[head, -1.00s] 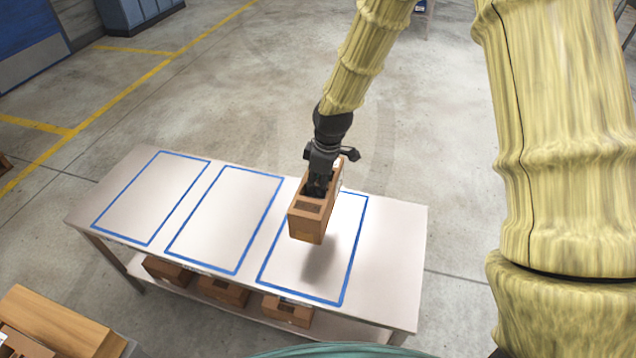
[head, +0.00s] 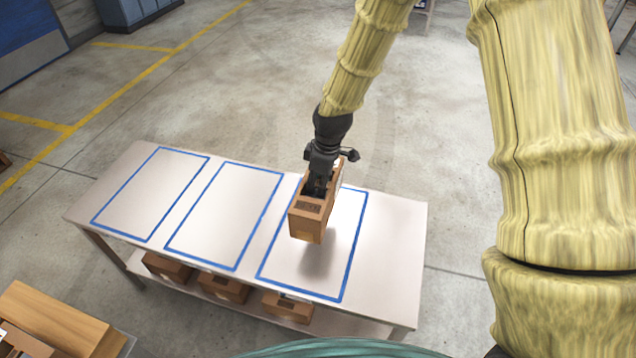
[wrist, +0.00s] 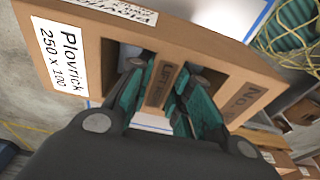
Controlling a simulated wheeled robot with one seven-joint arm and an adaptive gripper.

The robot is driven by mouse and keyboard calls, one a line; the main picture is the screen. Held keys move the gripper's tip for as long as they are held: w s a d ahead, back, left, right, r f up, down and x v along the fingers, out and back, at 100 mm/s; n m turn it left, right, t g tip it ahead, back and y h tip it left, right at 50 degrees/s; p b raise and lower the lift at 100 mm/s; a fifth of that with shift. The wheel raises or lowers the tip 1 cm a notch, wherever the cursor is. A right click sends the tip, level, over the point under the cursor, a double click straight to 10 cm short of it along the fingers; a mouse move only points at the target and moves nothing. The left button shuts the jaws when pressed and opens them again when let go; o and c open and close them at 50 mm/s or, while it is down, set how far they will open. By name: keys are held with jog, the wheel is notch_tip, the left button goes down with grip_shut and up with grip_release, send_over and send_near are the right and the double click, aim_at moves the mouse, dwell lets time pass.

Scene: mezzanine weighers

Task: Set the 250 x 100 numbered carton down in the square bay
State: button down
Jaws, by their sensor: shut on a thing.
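The brown carton (head: 306,228) hangs in my gripper (head: 318,188) above the right blue-outlined bay (head: 340,275); its shadow falls on the tabletop below, so it is clear of the table. In the wrist view the carton's label (wrist: 62,57) reads "Plovrick 250 x 100". My gripper (wrist: 160,95) is shut on the carton's central bar, its teal fingers on either side. Two more blue-outlined bays, the middle (head: 225,215) and the left (head: 150,195), are empty. All three look oblong from this angle; I cannot tell which is square.
The bays are on a pale table (head: 395,250). Several brown cartons (head: 225,290) stand on its lower shelf. Another brown box (head: 55,318) is at the lower left. Bare tabletop lies right of the right bay.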

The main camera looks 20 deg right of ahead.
jog(key=shift+f+b, duration=2.25)
jog(key=shift+f, duration=3.4)
jog(key=shift+f, duration=0.3)
jog(key=c, duration=1.2)
grip_release()
jog(key=shift+c, duration=0.2)
